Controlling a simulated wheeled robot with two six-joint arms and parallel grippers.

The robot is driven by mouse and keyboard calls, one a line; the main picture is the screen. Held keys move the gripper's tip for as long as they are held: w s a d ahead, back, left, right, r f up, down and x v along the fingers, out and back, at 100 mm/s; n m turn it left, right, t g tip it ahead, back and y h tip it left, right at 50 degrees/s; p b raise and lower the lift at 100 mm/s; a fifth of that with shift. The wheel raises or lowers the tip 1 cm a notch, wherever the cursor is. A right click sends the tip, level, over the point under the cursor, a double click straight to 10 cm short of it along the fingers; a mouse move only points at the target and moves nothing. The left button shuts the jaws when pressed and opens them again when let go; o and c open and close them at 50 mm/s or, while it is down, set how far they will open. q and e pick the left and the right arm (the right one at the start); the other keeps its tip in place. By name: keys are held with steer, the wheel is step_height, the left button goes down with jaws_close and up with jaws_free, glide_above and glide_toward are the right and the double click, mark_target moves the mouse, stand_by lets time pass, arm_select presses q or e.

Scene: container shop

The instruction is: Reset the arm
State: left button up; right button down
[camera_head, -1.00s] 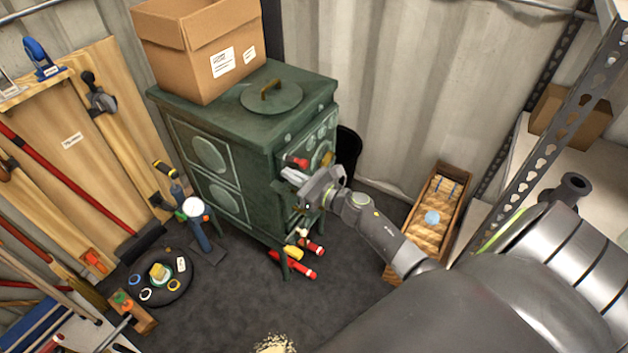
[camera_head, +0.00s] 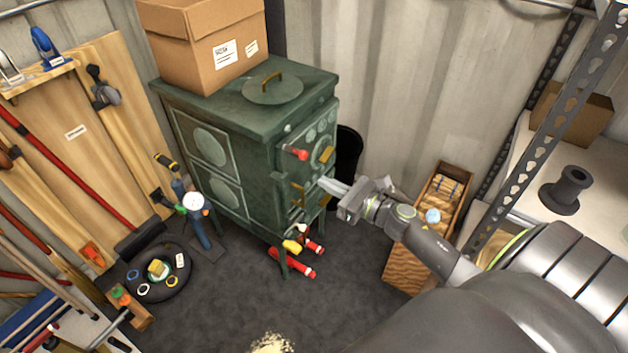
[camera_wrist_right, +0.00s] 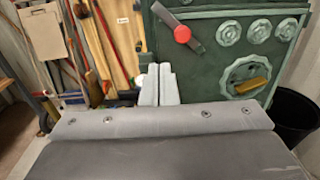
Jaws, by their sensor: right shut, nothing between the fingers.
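My right gripper (camera_head: 328,187) is shut and empty in front of the green stove (camera_head: 245,140), to the right of its front face in the head view. A gap shows between it and the stove's upper door. In the right wrist view its two fingers (camera_wrist_right: 158,84) are together with nothing between them. The stove front with a red-knobbed lever (camera_wrist_right: 183,34) and a brass handle (camera_wrist_right: 250,85) fills the upper right there. The red knob (camera_head: 300,154) also shows in the head view. My left gripper is not in view.
A cardboard box (camera_head: 205,50) stands on the stove. A wooden crate (camera_head: 405,268) lies partly behind my right forearm. A metal shelf (camera_head: 530,190) stands at the right.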

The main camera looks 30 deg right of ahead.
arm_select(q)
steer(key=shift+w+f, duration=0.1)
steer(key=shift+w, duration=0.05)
arm_select(e)
steer(key=shift+v, duration=1.2)
